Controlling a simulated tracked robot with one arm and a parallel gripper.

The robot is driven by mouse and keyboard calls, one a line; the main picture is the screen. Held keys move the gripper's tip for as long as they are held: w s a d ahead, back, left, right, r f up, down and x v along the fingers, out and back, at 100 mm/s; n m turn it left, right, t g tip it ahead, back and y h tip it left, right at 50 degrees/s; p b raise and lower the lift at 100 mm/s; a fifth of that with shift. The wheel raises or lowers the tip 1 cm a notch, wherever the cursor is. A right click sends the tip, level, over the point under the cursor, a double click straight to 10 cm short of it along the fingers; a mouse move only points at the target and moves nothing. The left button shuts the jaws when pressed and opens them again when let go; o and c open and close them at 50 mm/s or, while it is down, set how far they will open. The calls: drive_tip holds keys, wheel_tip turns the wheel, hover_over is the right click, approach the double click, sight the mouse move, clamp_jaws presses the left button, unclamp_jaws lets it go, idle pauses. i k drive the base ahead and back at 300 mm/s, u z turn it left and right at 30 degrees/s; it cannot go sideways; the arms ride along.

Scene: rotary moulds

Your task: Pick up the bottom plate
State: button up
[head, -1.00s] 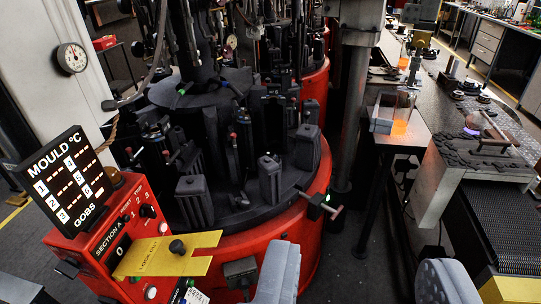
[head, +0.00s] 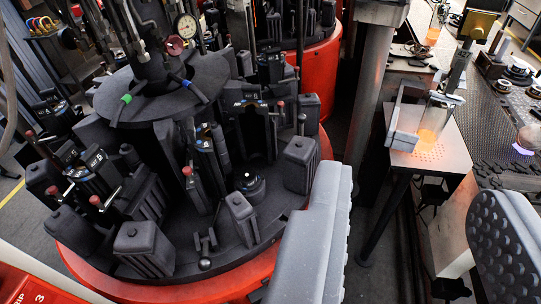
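A small dark round piece with a raised, shiny centre (head: 249,184) sits on the black deck of the rotary mould machine, in front of an open mould. It looks like the bottom plate, but I cannot be sure. My gripper (head: 415,195) is in the lower right with its two grey padded fingers wide apart and nothing between them. The gripper is to the right of the round piece and apart from it in the picture. The left finger covers part of the machine's red rim.
Black mould blocks (head: 241,218) and red-knobbed levers (head: 97,201) crowd the deck around the round piece. A steel column (head: 375,80) stands right of the machine. A small side table (head: 455,150) holds a glowing orange glass piece (head: 434,122) with tongs beside it.

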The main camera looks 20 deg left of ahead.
sight(248, 180)
drive_tip(key=i, duration=1.1)
